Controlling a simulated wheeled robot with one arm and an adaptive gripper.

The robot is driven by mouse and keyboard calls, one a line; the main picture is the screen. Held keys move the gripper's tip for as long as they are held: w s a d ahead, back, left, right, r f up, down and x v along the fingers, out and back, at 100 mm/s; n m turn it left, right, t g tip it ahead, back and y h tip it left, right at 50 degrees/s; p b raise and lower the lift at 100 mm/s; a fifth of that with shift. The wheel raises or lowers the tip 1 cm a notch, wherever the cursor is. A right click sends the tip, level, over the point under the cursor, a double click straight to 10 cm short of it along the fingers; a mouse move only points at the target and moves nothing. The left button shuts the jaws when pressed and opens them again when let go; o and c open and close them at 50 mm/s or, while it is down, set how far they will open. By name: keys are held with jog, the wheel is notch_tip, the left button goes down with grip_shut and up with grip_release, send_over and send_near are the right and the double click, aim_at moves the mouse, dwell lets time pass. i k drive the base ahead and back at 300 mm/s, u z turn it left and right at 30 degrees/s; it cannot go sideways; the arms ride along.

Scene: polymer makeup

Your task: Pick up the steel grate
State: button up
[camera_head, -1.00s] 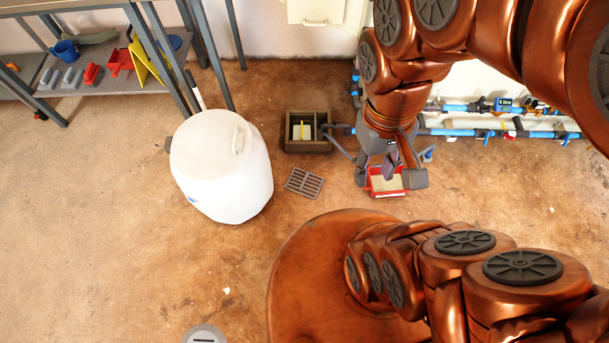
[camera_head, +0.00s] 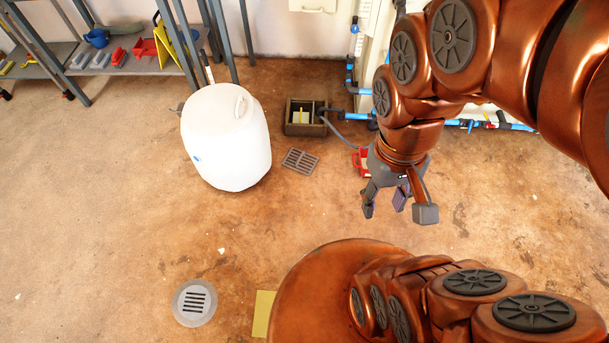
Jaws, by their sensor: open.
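The steel grate (camera_head: 300,161) is a small grey slotted rectangle lying flat on the brown floor. It is just right of the white barrel and in front of the square sump box. My gripper (camera_head: 392,208) points down, open and empty, to the right of the grate and nearer to me. It is clearly apart from the grate. Nothing hides the grate.
The white barrel (camera_head: 227,140) stands close left of the grate. The sump box (camera_head: 305,117) is behind it. A red container (camera_head: 360,161) is partly hidden by my arm. A round floor drain (camera_head: 194,303) and yellow patch (camera_head: 263,312) lie in front. Shelving (camera_head: 130,60) stands back left.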

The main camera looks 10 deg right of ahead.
aim_at(303, 154)
jog(key=u, duration=1.4)
jog(key=i, duration=1.45)
jog(key=z, duration=0.75)
jog(key=i, duration=0.55)
jog(key=z, duration=0.55)
